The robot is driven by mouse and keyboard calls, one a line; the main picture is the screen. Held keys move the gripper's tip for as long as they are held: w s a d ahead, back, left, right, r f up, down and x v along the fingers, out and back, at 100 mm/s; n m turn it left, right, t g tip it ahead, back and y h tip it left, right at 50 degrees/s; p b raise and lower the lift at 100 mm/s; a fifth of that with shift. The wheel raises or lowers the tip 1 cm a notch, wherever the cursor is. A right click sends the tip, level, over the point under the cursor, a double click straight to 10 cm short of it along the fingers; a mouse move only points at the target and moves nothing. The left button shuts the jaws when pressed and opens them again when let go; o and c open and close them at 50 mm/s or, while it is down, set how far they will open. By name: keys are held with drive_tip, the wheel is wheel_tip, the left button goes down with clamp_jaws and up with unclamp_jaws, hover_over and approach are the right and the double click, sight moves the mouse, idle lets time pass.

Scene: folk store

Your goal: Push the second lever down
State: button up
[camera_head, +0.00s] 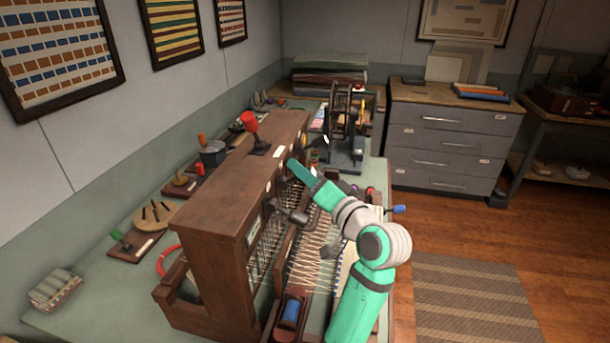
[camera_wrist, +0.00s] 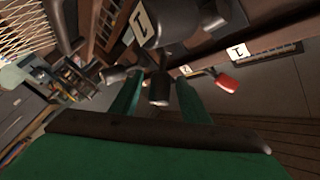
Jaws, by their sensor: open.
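A brown wooden loom (camera_head: 215,200) stands on the bench, with dark knobbed levers along its right side. One lever knob (camera_head: 298,216) sticks out just below my gripper (camera_head: 303,172), which is beside the loom's front. In the wrist view my gripper (camera_wrist: 157,103) has its two green fingers apart, with nothing held. A dark cylindrical lever knob (camera_wrist: 158,89) shows between the fingers; contact cannot be told. A larger dark knob (camera_wrist: 165,22) is nearer the camera, and another knob (camera_wrist: 112,75) is to the left. Which knob is the second lever is not clear.
White threads (camera_head: 313,258) stretch beside the loom under my arm. A dark metal device (camera_head: 345,130) is behind my gripper. A grey drawer cabinet (camera_head: 445,140) is beyond.

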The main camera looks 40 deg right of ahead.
drive_tip(key=shift+c, duration=0.7)
clamp_jaws()
